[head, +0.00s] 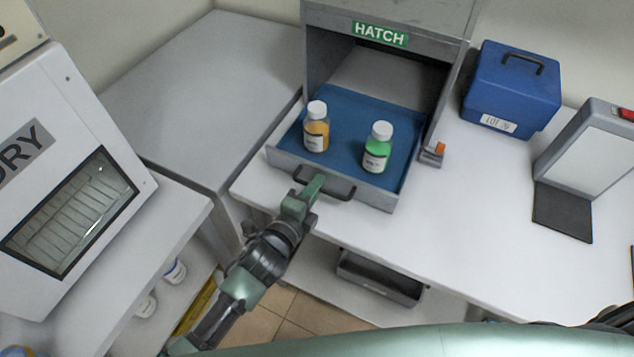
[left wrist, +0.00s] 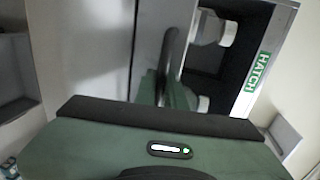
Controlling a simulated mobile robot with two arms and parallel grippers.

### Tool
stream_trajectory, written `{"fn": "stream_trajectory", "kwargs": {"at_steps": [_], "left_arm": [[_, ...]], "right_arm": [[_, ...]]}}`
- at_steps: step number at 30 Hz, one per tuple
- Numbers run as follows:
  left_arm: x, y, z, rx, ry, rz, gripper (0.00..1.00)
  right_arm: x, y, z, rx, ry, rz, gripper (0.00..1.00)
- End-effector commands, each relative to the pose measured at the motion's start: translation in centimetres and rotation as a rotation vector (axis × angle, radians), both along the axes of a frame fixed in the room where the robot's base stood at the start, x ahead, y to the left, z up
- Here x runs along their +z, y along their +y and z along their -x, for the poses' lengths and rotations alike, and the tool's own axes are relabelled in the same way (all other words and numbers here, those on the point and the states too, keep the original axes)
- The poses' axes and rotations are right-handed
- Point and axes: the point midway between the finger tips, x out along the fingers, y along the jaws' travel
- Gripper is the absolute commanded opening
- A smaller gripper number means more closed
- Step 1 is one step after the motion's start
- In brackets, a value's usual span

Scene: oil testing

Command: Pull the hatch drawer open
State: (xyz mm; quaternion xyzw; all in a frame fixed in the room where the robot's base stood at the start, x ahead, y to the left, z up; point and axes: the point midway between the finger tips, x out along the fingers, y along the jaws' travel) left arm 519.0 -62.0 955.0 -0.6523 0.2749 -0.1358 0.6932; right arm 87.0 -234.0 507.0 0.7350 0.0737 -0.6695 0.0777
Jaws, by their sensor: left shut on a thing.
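The hatch drawer (head: 352,188) juts out from the grey housing labelled HATCH (head: 380,34), with its blue-lined floor showing. A bottle with orange contents (head: 316,134) and a bottle with green contents (head: 377,152) stand upright on it, both with white caps. My left gripper (head: 316,186) is at the drawer's front and shut on the dark drawer handle (head: 338,193). In the left wrist view the handle (left wrist: 172,50) rises from between the fingers, which are partly hidden by the gripper body. My right gripper is not in view.
A blue case (head: 512,88) and a grey device with a dark pad (head: 563,212) stand on the white table right of the hatch. A white oven-like machine (head: 60,200) is at left. A dark bin (head: 378,280) sits below the table.

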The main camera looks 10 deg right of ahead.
Motion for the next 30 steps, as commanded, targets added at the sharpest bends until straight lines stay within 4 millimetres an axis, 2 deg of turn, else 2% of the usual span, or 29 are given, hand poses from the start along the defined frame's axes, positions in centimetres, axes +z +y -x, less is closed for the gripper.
{"fn": "stream_trajectory", "kwargs": {"at_steps": [7, 8, 9, 10, 20, 23, 30], "left_arm": [[-0.1, 0.0, 0.0, 0.001, 0.001, -0.001, 0.00], [-0.1, 0.0, 0.0, 0.001, 0.001, -0.001, 0.19], [-0.1, 0.0, 0.0, 0.001, 0.001, -0.001, 0.30], [-0.1, 0.0, 0.0, 0.001, 0.001, -0.001, 0.32], [0.0, 0.1, 0.1, 0.000, 0.000, 0.000, 0.32], [0.0, 0.6, 0.8, 0.001, 0.000, -0.002, 0.32], [0.7, 2.7, 4.0, 0.000, 0.000, -0.002, 0.32]], "right_arm": [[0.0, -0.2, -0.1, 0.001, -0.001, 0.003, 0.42], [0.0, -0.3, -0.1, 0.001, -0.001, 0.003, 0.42], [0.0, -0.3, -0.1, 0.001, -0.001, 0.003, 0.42], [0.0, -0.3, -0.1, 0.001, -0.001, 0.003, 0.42], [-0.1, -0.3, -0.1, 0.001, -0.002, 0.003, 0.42], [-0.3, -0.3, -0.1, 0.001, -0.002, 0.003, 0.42], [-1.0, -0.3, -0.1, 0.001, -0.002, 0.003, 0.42]]}}
